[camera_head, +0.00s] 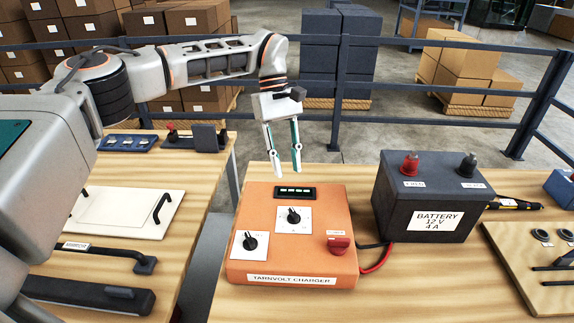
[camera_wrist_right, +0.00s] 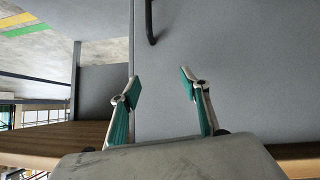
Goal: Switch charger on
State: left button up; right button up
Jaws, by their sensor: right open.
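The orange Tarnvolt charger (camera_head: 265,265) sits on the wooden bench. Its top has a display (camera_head: 295,192) with small light bars, two black knobs on white plates, one upper (camera_head: 294,216) and one lower left (camera_head: 250,242), and a red knob (camera_head: 338,243) at the right. The knobs' fine markings are too small to read. My left gripper (camera_head: 287,172) points down above the charger's back edge, fingers apart with nothing between them. My right gripper (camera_wrist_right: 158,86) shows only in the right wrist view, open and empty, facing a grey panel.
A dark 12 V battery (camera_head: 432,196) stands right of the charger, with red and black cables (camera_head: 376,258) between them. Left, across a gap, another bench holds a white panel (camera_head: 128,212) and black handles. A board (camera_head: 530,262) lies far right. In the wrist view, a dark handle (camera_wrist_right: 150,22) is on the grey panel.

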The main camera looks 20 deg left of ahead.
aim_at(337, 246)
jog(key=k, duration=1)
